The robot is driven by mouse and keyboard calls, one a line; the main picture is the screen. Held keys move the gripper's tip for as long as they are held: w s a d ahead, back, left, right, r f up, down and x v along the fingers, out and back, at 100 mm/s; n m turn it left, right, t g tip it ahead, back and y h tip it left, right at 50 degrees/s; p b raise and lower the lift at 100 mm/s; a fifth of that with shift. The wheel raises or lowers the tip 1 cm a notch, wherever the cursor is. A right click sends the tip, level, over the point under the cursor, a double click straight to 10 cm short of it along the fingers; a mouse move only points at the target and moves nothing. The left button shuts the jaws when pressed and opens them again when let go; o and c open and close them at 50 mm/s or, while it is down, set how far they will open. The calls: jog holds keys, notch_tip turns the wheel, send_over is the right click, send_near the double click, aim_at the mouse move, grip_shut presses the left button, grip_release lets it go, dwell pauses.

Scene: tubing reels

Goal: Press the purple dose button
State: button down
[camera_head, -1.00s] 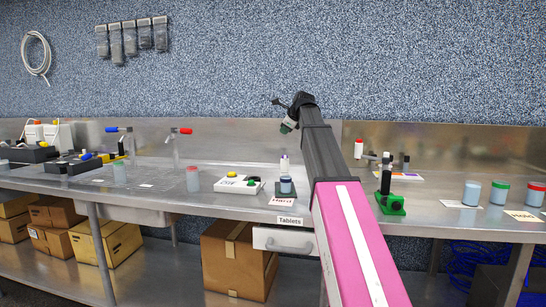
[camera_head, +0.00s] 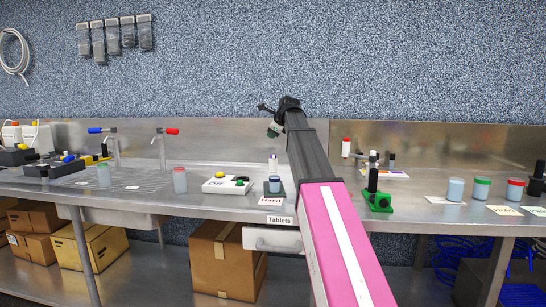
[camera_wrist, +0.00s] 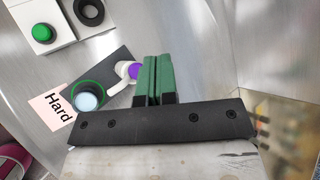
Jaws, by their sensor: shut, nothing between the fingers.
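A purple button (camera_wrist: 134,71) shows in the wrist view on a small white dispenser (camera_wrist: 124,68), just left of my fingers. In the head view the white dispenser (camera_head: 273,165) stands upright at the back of a dark base, behind a cup (camera_head: 274,184). The cup, with pale blue contents, also shows in the wrist view (camera_wrist: 88,99). My gripper (camera_wrist: 155,58) has its green fingers together and empty; the fingers overlap the button's right edge in the picture. In the head view my gripper (camera_head: 273,130) hangs above the dispenser, apart from it.
A "Hard" card (camera_head: 271,201) lies by the cup. A green-based stand (camera_head: 377,190) is right of my arm. A metal backsplash (camera_head: 230,140) rises behind. More cups stand along the bench.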

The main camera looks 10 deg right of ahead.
jog(key=shift+f, duration=2.8)
jog(key=shift+f, duration=0.1)
jog(key=shift+f, duration=0.3)
jog(key=shift+f, duration=0.5)
dwell(0.7)
jog(key=shift+r, duration=0.9)
jog(key=shift+r, duration=0.1)
